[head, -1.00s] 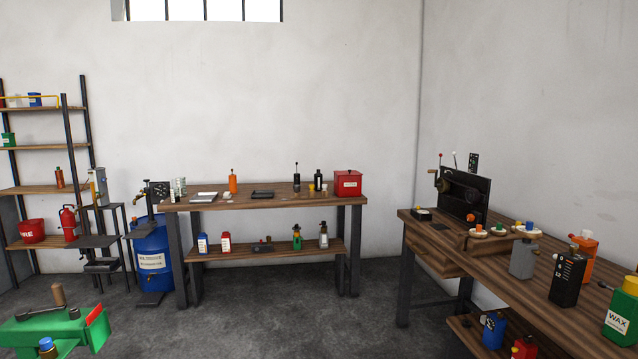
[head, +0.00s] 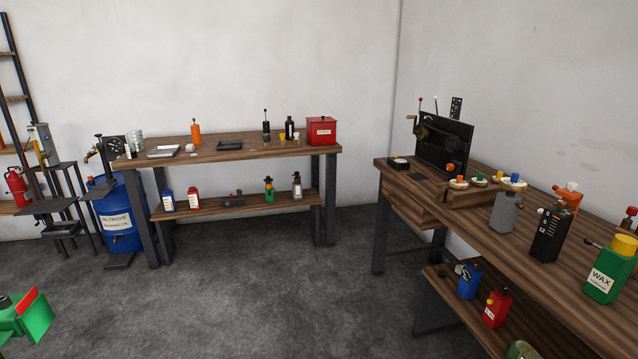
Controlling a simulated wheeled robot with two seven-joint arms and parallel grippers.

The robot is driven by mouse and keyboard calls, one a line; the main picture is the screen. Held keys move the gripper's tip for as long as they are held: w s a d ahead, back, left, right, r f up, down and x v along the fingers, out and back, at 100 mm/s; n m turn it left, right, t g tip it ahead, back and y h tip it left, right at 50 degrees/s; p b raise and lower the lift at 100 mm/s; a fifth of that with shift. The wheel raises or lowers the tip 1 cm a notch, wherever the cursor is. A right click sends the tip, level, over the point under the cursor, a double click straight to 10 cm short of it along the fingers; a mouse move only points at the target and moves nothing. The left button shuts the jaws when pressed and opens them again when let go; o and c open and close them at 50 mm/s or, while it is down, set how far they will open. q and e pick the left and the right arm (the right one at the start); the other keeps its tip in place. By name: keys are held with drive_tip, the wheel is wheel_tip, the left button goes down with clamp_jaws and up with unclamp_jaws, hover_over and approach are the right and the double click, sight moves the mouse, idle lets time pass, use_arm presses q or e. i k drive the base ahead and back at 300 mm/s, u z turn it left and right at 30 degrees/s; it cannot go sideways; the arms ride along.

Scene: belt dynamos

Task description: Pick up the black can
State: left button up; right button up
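A black can (head: 549,236) with white markings and a small orange-brown cap stands upright on the right workbench (head: 480,222). A grey can (head: 504,212) is to its left and the green WAX can (head: 606,272) to its right. An orange bottle (head: 569,196) stands behind it. Another small black bottle (head: 289,128) stands on the far bench.
A black panel with a crank (head: 444,140) stands at the back of the right workbench. Blue (head: 468,281) and red (head: 496,307) cans sit on its lower shelf. A green object (head: 25,318) is at lower left. The middle floor is clear.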

sight(289, 125)
drive_tip(key=u, duration=0.5)
drive_tip(key=i, duration=2.2)
drive_tip(key=u, duration=0.35)
drive_tip(key=i, duration=3.05)
drive_tip(key=z, duration=0.25)
